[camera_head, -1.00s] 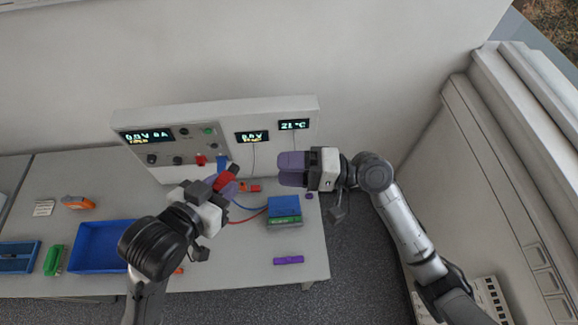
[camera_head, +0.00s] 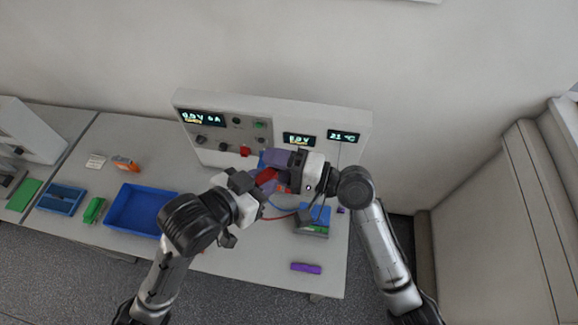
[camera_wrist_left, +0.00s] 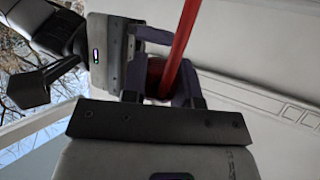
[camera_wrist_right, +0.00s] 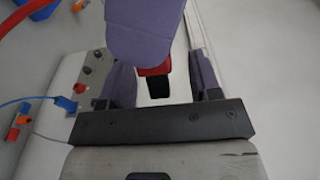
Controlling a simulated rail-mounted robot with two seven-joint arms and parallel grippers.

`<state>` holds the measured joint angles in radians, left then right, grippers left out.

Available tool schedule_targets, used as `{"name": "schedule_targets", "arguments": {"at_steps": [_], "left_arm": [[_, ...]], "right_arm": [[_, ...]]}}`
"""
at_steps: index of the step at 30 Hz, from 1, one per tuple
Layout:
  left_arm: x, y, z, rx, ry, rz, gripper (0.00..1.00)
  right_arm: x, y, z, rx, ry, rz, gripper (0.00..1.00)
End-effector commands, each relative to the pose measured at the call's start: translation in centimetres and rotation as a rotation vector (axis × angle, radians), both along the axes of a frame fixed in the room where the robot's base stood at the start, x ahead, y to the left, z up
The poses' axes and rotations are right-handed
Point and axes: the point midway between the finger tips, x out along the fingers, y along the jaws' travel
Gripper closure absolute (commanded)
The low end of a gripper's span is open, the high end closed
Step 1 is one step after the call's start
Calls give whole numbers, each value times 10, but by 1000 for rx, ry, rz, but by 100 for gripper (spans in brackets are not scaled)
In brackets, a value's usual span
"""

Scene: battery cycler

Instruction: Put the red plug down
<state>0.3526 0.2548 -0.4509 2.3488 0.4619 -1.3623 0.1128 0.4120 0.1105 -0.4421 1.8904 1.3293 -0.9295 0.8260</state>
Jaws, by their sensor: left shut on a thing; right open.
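The red plug (camera_head: 267,175) is held by my left gripper (camera_head: 262,182), in the air in front of the cycler panel. In the left wrist view the red plug (camera_wrist_left: 156,72) is between the purple fingers, with a red cable (camera_wrist_left: 184,38) rising from it. My right gripper (camera_head: 282,164) is open, close beside the left one. In the right wrist view the plug's red body (camera_wrist_right: 156,69) and black end show between the open right fingers (camera_wrist_right: 160,84). I cannot tell whether they touch. A large purple finger hides most of the plug there.
The cycler panel (camera_head: 220,145) with lit displays stands at the back. A blue plug (camera_wrist_right: 66,104) sits at the panel. A blue-topped box (camera_head: 316,213) and a purple bar (camera_head: 306,268) are on the table's right. A blue tray (camera_head: 132,224) lies left, with bare table (camera_head: 240,257) in front.

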Motion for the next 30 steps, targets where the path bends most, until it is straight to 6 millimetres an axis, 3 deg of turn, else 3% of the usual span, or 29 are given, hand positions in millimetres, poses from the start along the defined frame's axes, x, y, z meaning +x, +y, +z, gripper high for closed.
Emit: {"name": "schedule_targets", "arguments": {"at_steps": [12,28,30], "left_arm": [[0,0,0,-1,-1,0,86],[0,0,-1,1,2,0,86],[0,0,-1,1,3,0,86]], "right_arm": [[1,5,0,-1,-1,0,43],[1,5,1,2,-1,1,92],[0,5,2,3,-2,2,95]]}}
